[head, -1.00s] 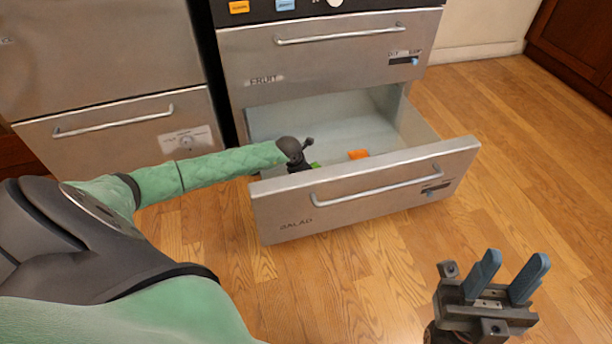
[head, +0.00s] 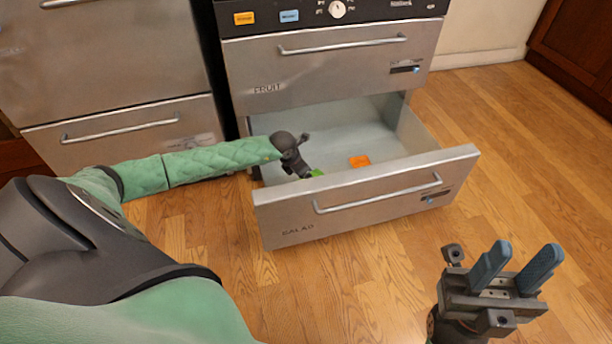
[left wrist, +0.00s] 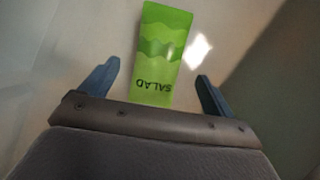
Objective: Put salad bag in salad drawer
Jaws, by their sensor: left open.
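The salad drawer (head: 368,198), marked SALAD, is pulled open below the fruit drawer. The green salad bag (left wrist: 161,55) lies flat on the drawer floor in the left wrist view. Only a small green bit of it (head: 317,172) shows in the head view, beside my left wrist. My left gripper (left wrist: 157,85) is open and reaches down into the drawer. Its two blue fingers stand apart on either side of the bag's lower end, not visibly touching it. My right gripper (head: 517,264) is open and empty over the wood floor, right of the drawer.
An orange item (head: 359,161) lies in the salad drawer. The closed fruit drawer (head: 330,68) is directly above. Another closed steel drawer (head: 122,132) stands at the left. The wood floor (head: 530,150) on the right is clear.

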